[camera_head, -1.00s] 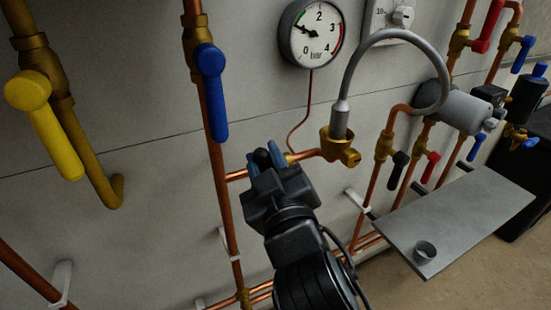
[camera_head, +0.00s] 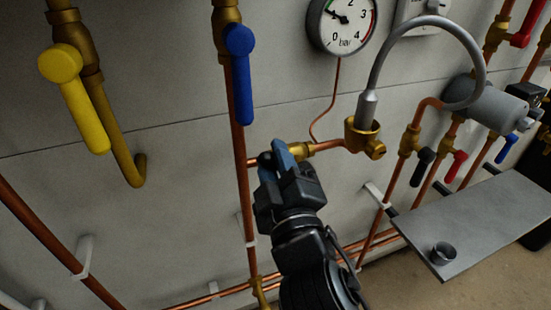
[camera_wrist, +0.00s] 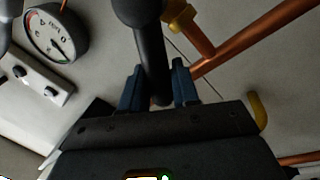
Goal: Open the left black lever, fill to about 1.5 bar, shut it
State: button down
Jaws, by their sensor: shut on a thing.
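In the wrist view a black lever (camera_wrist: 152,50) runs down between the two blue fingertips of my gripper (camera_wrist: 158,88), which is shut on it. In the head view my gripper (camera_head: 281,157) is at the brass valve (camera_head: 301,150) on the copper branch pipe, and its fingers mostly hide the lever. Whether the lever lies along or across the pipe is unclear. The round pressure gauge (camera_head: 343,24) above reads 0 to 4 bar; its needle points left and slightly up, near 1. The gauge also shows in the wrist view (camera_wrist: 55,35).
A grey hose (camera_head: 381,52) loops from the brass fitting (camera_head: 362,137). A second black lever (camera_head: 422,166) and a red lever (camera_head: 456,165) hang to the right. A blue lever (camera_head: 240,75) and yellow lever (camera_head: 80,95) are left. A grey shelf (camera_head: 480,220) bears a small cup (camera_head: 443,252).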

jog(key=c, duration=1)
grip_release()
jog(key=shift+b+v, duration=0.85)
jog(key=shift+v, duration=3.1)
